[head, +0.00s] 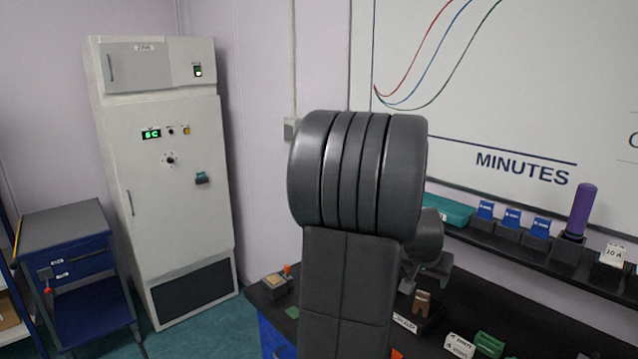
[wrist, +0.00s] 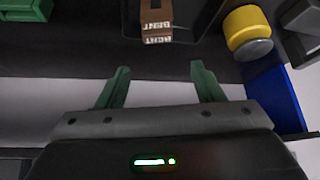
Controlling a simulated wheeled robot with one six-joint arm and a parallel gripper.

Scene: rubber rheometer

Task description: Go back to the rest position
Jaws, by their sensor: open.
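My gripper (wrist: 160,82) shows in the wrist view with its two green fingers spread apart and nothing between them. In the head view my own dark grey arm fills the middle and hides much of the bench. Only a small part of my gripper shows there, behind the arm and above the dark bench (head: 535,325). A brown block with white lettering (wrist: 157,22) lies beyond the fingertips in the wrist view, apart from them. A brown piece (head: 422,302) also shows on the bench in the head view.
A yellow-capped jar (wrist: 246,25) and a blue panel (wrist: 280,95) are at the right of the wrist view. A shelf (head: 520,252) holds blue-labelled holders and a purple cylinder (head: 581,210). A white cabinet (head: 165,235) and a blue cart (head: 85,295) stand left.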

